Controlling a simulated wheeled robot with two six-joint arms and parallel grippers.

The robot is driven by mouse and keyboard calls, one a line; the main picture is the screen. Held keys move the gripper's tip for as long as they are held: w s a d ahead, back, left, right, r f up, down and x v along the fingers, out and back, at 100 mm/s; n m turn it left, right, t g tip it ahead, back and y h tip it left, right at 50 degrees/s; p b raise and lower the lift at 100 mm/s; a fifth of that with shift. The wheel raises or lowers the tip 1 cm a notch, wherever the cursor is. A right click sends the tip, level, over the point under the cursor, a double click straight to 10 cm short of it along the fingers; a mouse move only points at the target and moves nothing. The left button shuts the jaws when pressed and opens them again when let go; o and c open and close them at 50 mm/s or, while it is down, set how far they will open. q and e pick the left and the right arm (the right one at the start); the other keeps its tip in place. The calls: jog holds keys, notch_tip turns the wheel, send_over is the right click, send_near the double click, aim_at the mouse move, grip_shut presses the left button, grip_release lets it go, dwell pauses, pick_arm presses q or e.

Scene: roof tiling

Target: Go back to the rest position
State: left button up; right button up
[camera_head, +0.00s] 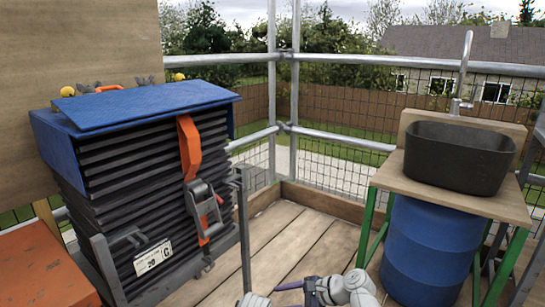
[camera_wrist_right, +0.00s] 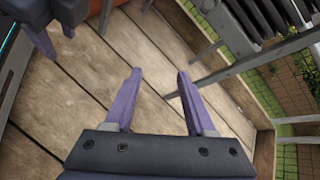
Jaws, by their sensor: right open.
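My right gripper (camera_wrist_right: 158,77) shows in the right wrist view with its two purple fingers apart and nothing between them. Bare wooden planks lie beyond the fingertips. Grey and purple arm parts of mine (camera_head: 340,290) show at the bottom middle of the head view, low over the deck. At the top left of the right wrist view, a dark part with a purple finger-like piece (camera_wrist_right: 40,42) looks like my left gripper. It is cut off, so its opening is hidden.
A stack of dark tiles (camera_head: 150,190) with a blue cover (camera_head: 140,104) and orange strap (camera_head: 189,150) stands left. An orange surface (camera_head: 45,270) is at lower left. A black basin (camera_head: 458,157) and blue barrel (camera_head: 430,245) stand right. The wooden deck (camera_head: 300,245) between is clear.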

jog(key=s+d+f+n+g+h, duration=0.2)
jog(key=s+d+f+n+h, duration=0.25)
jog(key=d+n, duration=0.3)
jog(key=s+d+f+n+g+h, duration=0.1)
jog(key=s+d+f+n+h, duration=0.2)
jog(key=d+f+n+h, duration=0.4)
jog(key=s+a+r+n+g+p, duration=0.1)
jog(key=s+a+r+n+p, duration=0.2)
jog(key=a+r+p, duration=0.45)
jog(key=s+a+r+n+p, duration=0.2)
jog(key=s+a+r+p, duration=0.15)
jog(key=r+p, duration=0.7)
pick_arm(q)
notch_tip(320, 180, up, 54)
jog(key=p, duration=3.6)
pick_arm(e)
notch_tip(320, 180, up, 38)
jog(key=shift+w+a+f, duration=0.15)
jog(key=shift+w+f, duration=0.05)
jog(key=shift+w, duration=0.15)
pick_arm(q)
jog(key=shift+s+a, duration=0.1)
pick_arm(e)
jog(key=shift+a, duration=0.1)
